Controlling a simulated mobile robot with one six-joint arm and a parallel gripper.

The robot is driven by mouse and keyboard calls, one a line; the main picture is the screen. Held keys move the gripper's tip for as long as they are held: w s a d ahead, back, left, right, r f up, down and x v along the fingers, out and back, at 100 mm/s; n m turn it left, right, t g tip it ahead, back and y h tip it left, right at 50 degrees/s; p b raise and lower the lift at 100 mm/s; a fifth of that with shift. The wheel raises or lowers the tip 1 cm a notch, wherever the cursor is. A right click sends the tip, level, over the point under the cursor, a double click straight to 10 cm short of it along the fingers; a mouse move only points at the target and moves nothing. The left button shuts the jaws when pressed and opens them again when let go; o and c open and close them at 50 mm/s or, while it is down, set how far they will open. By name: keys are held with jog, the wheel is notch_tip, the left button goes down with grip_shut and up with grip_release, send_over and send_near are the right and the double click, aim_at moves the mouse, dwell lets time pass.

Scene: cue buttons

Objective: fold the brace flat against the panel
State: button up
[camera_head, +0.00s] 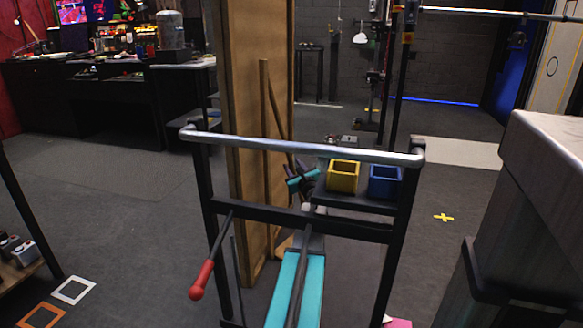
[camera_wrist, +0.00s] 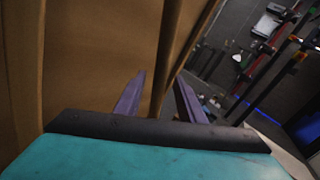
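The tall wooden panel (camera_head: 240,130) stands upright beyond my cart frame. A thin upright wooden strip (camera_head: 264,110) runs along it, and a slimmer bar, which looks like the brace (camera_head: 277,118), slants from near its top down right toward my gripper (camera_head: 303,178). In the wrist view the panel (camera_wrist: 95,55) fills the left and middle. My gripper (camera_wrist: 160,78) has its two purple fingers apart. A brown bar, seemingly the brace (camera_wrist: 168,45), passes between the fingertips in the picture. I cannot tell whether either finger touches it. The bar's lower end is hidden.
A yellow bin (camera_head: 343,175) and a blue bin (camera_head: 384,181) sit on my cart's shelf. A pale-topped block (camera_head: 550,150) stands close on the right. A dark desk (camera_head: 95,110) is at back left. Open floor (camera_head: 130,200) lies left of the panel.

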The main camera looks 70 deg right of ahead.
jog(key=shift+x, duration=1.25)
grip_shut()
